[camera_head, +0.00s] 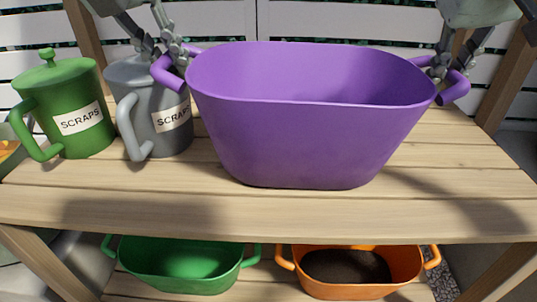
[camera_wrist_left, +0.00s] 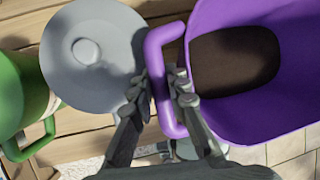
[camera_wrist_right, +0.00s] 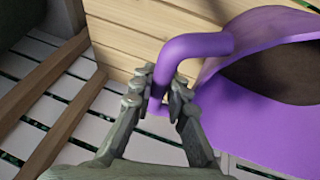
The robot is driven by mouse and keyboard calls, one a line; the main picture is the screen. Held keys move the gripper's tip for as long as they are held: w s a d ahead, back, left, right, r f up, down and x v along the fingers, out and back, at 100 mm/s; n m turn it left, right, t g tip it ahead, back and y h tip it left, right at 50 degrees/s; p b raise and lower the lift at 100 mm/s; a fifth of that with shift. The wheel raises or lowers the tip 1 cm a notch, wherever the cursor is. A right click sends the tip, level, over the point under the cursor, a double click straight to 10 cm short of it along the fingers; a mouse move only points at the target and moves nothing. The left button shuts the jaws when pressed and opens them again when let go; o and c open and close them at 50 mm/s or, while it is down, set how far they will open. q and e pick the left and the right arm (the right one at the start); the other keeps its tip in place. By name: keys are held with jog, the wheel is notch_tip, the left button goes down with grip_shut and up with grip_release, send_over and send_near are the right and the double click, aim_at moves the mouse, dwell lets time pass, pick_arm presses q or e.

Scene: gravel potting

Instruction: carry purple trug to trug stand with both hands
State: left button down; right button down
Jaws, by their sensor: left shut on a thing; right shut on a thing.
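The purple trug (camera_head: 310,130) is upright in the middle of the head view, in front of or over the wooden top shelf (camera_head: 60,205). I cannot tell whether its base touches the boards. The wrist views show something dark inside it (camera_wrist_left: 235,60). My left gripper (camera_head: 172,62) is shut on its left handle (camera_wrist_left: 158,85). My right gripper (camera_head: 447,72) is shut on its right handle (camera_wrist_right: 190,48). I cannot tell which surface is the trug stand.
A grey scraps bin (camera_head: 155,110) stands close to the trug's left, and a green scraps bin (camera_head: 75,110) stands further left. Below are a green trug (camera_head: 185,270) and an orange trug (camera_head: 350,290) with dark content. The shelf right of the trug (camera_head: 450,160) is clear.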

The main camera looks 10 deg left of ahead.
pick_arm(q)
jog(key=c, duration=1.8)
grip_release()
jog(key=shift+s+f, duration=0.15)
jog(key=shift+f, duration=0.65)
pick_arm(e)
jog(key=c, duration=1.8)
grip_release()
jog(key=shift+f, duration=0.15)
pick_arm(q)
jog(key=o, duration=0.3)
jog(key=shift+f, duration=0.15)
pick_arm(e)
jog(key=o, duration=0.3)
jog(key=shift+w+f, duration=0.1)
jog(key=shift+f, duration=0.05)
pick_arm(q)
jog(key=shift+o, duration=0.2)
jog(key=shift+r, duration=0.45)
jog(key=v, duration=0.7)
jog(key=shift+r, duration=0.15)
pick_arm(e)
jog(key=v, duration=1.2)
pick_arm(q)
jog(key=shift+a, duration=0.15)
